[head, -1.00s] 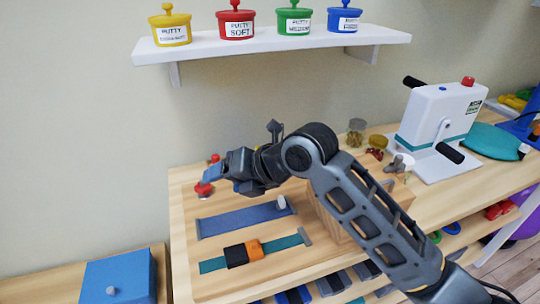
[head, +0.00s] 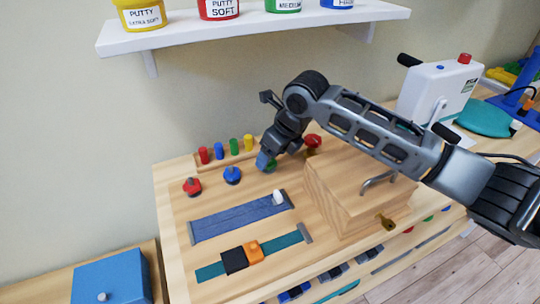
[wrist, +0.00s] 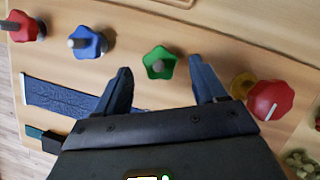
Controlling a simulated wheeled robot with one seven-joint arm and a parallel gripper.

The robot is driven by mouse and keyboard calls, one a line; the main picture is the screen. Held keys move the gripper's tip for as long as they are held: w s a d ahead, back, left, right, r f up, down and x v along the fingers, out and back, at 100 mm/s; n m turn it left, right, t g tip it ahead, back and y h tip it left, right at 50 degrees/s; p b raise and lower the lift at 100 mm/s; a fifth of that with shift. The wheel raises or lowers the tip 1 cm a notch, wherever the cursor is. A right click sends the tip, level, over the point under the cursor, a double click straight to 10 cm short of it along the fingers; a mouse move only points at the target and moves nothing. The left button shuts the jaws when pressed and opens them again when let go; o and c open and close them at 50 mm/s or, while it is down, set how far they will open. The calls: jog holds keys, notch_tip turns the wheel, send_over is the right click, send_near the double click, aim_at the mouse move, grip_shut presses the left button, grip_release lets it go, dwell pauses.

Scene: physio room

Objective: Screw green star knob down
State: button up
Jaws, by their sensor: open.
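The green star knob (wrist: 159,62) shows in the wrist view between and just beyond the two fingertips of my gripper (wrist: 160,72). The fingers are apart, and I see no contact with the knob. In the head view my gripper (head: 268,160) hangs over the board, and only part of the green knob (head: 271,167) shows beside it. A blue star knob (wrist: 87,43) and a red star knob (wrist: 24,27) sit to the left in the wrist view. A round red knob (wrist: 270,100) lies to the right, near a yellow piece (wrist: 242,85).
Several coloured pegs (head: 234,146) stand behind the knobs. A blue strap (head: 238,217) and a teal strap with a buckle (head: 285,241) lie in front. A wooden box with a handle (head: 345,200) stands right of my gripper. A shelf with putty tubs (head: 180,37) is above.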

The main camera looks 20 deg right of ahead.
jog(key=shift+x, duration=1.1)
jog(key=c, duration=1.1)
